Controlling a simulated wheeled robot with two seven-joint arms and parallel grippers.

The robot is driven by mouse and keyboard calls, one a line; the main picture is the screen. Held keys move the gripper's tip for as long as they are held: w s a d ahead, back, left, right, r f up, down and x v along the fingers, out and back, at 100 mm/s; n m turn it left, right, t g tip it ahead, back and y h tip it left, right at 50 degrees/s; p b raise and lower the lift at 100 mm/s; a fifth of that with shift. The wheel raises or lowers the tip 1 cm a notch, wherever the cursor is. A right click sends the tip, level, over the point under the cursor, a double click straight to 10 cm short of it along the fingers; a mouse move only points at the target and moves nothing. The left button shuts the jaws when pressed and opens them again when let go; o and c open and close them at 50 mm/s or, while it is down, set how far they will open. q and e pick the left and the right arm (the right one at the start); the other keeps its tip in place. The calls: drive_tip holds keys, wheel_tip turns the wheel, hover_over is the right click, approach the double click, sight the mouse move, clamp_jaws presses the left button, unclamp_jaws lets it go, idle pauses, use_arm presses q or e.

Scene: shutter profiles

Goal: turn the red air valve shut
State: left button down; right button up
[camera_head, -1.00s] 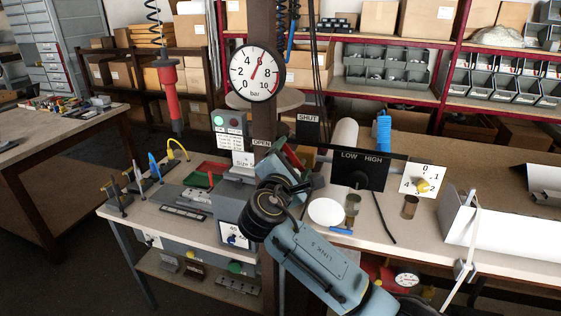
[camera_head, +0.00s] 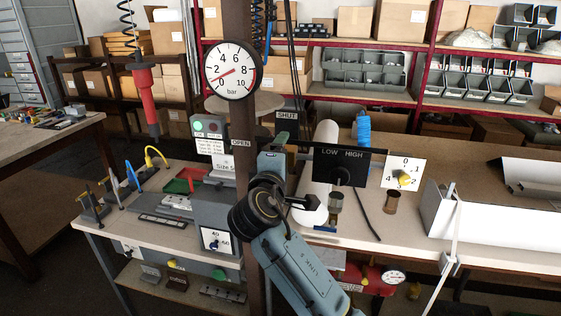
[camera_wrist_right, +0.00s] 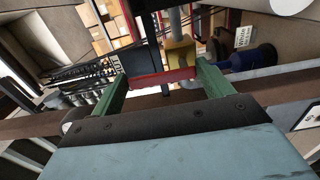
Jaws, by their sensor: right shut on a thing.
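The red valve lever (camera_wrist_right: 165,77) shows in the right wrist view as a red bar between the green fingers of my right gripper (camera_wrist_right: 160,84), which is shut on it. In the head view my right gripper (camera_head: 281,143) is at the post, just below the SHUT label (camera_head: 287,115); my wrist hides the lever there. The OPEN label (camera_head: 241,143) is to the left. The round pressure gauge (camera_head: 233,70) has its red needle low, near 1 bar. My left gripper is not in view.
A black LOW/HIGH panel (camera_head: 344,168) and a white roll (camera_head: 318,178) stand close to the right of my gripper. A brown post (camera_head: 236,20) rises beside it. The bench holds small tools at left and a long white profile (camera_head: 490,225) at right.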

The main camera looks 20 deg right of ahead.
drive_tip(key=shift+f, duration=0.1)
idle(0.4)
drive_tip(key=o, duration=1.4)
drive_tip(key=shift+c, duration=0.2)
drive_tip(key=b+v, duration=0.2)
drive_tip(key=v, duration=1.1)
drive_tip(key=shift+s, duration=0.25)
